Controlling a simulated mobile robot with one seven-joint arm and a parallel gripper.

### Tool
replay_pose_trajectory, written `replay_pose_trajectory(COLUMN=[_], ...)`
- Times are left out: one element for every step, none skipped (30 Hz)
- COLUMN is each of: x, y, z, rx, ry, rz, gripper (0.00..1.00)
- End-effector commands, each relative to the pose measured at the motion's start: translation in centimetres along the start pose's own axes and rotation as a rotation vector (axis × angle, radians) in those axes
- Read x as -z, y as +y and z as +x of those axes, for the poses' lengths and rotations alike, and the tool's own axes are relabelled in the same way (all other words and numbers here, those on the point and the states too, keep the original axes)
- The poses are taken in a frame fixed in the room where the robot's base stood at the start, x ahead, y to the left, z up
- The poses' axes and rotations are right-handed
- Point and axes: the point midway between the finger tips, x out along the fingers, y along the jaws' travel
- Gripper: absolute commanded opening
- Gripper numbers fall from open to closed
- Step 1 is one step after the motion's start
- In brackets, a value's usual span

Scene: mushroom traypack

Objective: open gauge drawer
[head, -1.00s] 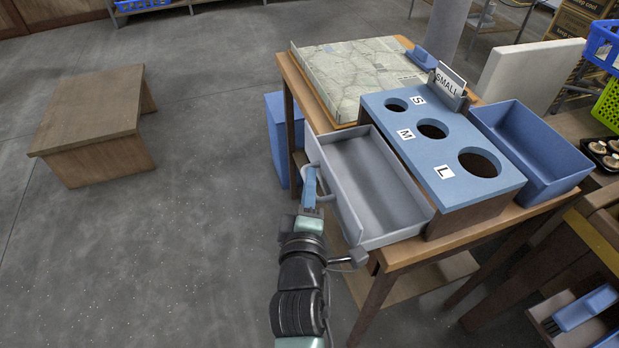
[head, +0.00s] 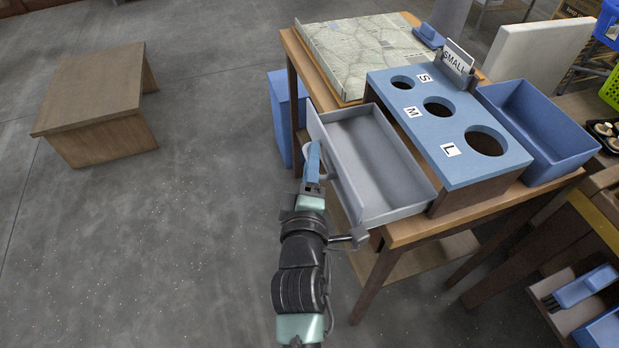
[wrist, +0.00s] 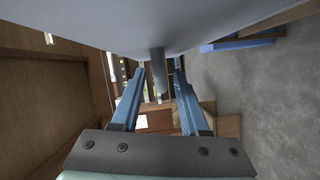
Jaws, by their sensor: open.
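The gauge (head: 462,124) is a blue-topped box with three round holes marked S, M and L, on a wooden table. Its grey drawer (head: 372,165) stands well out from the box's left side, and its inside looks empty. My gripper (head: 314,155) is at the drawer's outer front face. In the wrist view the two blue fingers of my gripper (wrist: 160,80) are apart, with a grey handle post (wrist: 158,72) showing between them. The drawer front (wrist: 150,25) fills the top of that view. Whether the fingers touch the post cannot be told.
A map-patterned board (head: 365,55) lies behind the gauge. A blue bin (head: 540,135) stands to its right, beside a card reading SMALL (head: 456,58). A low wooden table (head: 95,95) stands at the left. The floor (head: 190,210) between is clear.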

Motion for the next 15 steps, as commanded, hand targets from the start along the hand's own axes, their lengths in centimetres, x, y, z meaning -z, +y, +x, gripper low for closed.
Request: replay_pose_trajectory(x=[0.0, 0.0, 0.0, 0.0, 0.0, 0.0, -0.1, -0.1, -0.1, -0.1, -0.1, -0.1, -0.1, -0.1, -0.1], y=[0.0, -0.1, -0.1, -0.1, -0.1, -0.1, -0.1, -0.1, -0.1, -0.1, -0.2, -0.1, -0.1, -0.1, -0.2], z=[-0.4, -0.7, -1.2, -1.7, -2.2, -2.9, -3.5, -4.1, -4.9, -5.5, -6.1, -6.8, -7.4, -8.0, -8.7], rx=[0.001, 0.002, 0.002, 0.002, 0.003, 0.004, 0.003, 0.004, 0.004, 0.004, 0.005, 0.004, 0.005, 0.004, 0.005], ry=[0.0, 0.0, 0.0, 0.0, 0.0, 0.0, 0.0, -0.001, -0.001, -0.001, -0.002, -0.002, -0.002, -0.001, -0.002], rz=[-0.001, -0.001, -0.001, -0.002, -0.002, -0.001, -0.002, -0.002, -0.001, -0.002, -0.001, -0.002, -0.001, 0.0, -0.001], gripper=[0.45, 0.45, 0.45, 0.45, 0.45, 0.45, 0.45, 0.45, 0.45, 0.45, 0.45, 0.45, 0.45, 0.45, 0.45])
